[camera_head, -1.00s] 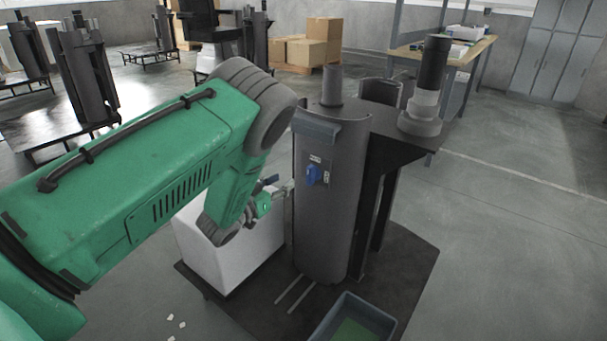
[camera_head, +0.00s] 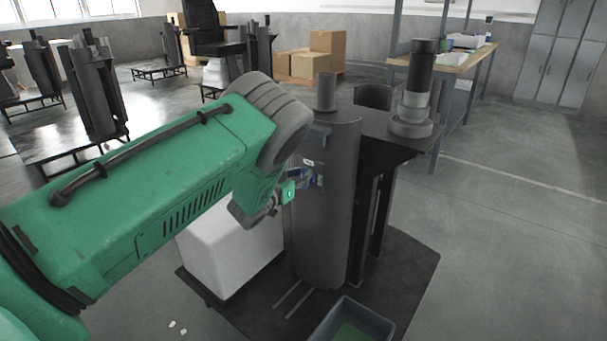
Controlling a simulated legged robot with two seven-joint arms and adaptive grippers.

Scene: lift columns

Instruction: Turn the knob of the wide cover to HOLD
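The wide cover (camera_head: 327,235) is a tall, dark grey curved shell standing on the column's base plate. My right gripper is not in view.
A white box (camera_head: 232,255) stands left of the cover. A grey bin with a green bottom (camera_head: 352,322) sits at the plate's front. A dark cylinder (camera_head: 419,90) rises at the right of the column. Open floor (camera_head: 510,240) lies to the right.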

